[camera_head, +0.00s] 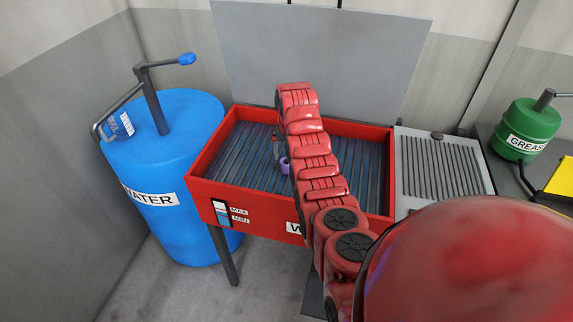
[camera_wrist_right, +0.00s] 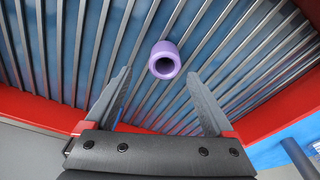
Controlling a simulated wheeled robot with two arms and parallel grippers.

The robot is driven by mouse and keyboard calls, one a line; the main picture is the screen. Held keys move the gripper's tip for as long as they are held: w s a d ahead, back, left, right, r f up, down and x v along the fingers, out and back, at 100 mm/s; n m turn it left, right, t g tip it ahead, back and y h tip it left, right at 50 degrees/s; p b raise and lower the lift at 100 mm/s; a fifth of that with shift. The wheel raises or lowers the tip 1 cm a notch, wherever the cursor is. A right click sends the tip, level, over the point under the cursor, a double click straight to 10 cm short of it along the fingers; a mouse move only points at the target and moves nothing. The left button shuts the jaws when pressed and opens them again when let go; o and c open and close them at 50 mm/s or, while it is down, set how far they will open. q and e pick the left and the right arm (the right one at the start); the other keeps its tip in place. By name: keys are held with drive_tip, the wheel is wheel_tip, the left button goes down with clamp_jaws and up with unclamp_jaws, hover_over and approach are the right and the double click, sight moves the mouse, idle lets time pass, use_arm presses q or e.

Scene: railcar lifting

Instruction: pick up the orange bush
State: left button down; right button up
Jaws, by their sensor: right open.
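No orange bush shows in either view. A purple, hollow cylindrical bush (camera_wrist_right: 164,61) lies on the slatted grate of the red wash basin in the right wrist view. It also shows in the head view as a small purple piece (camera_head: 284,165), partly hidden by my right arm. My right gripper (camera_wrist_right: 158,75) is open and empty, with its two fingers pointing toward the grate and the bush just beyond the gap between their tips. In the head view my right gripper is mostly hidden behind my arm. My left gripper is not in view.
The red basin (camera_head: 259,219) has raised walls and an upright grey lid (camera_head: 365,65) behind it. A blue water barrel (camera_head: 175,150) stands at left. A grey ribbed drainboard (camera_head: 445,165) and a green grease container (camera_head: 527,125) are at right. The grate around the bush is clear.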

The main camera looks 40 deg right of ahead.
sight(286, 161)
drive_tip(key=f, duration=0.1)
drive_tip(key=f+p, duration=0.1)
drive_tip(key=f, duration=0.1)
drive_tip(key=shift+w+a+f+p, duration=0.15)
drive_tip(key=shift+a+f+p, duration=0.1)
drive_tip(key=shift+p, duration=0.1)
drive_tip(key=shift+w+f, duration=0.2)
drive_tip(key=shift+f, duration=0.45)
clamp_jaws()
